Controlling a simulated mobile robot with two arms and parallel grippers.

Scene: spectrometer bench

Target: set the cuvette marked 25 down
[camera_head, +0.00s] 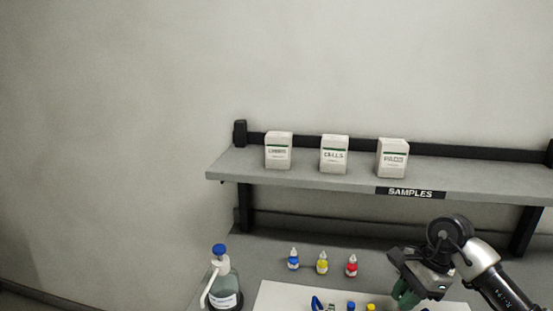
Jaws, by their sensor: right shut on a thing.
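My right gripper (405,294) comes in from the lower right and points down over the right part of a white mat (274,298) on the bench. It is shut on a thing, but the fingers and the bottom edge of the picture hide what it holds. Green shows at its fingers. I cannot make out a cuvette or a mark 25 anywhere. My left gripper is not in view.
Small bottles with blue (293,261), yellow (322,264) and red (351,267) liquid stand behind the mat. A wash bottle (222,284) stands left. Blue and yellow caps (351,306) show at the bottom edge. A shelf labelled SAMPLES (410,192) with three white boxes (334,155) overhangs the back.

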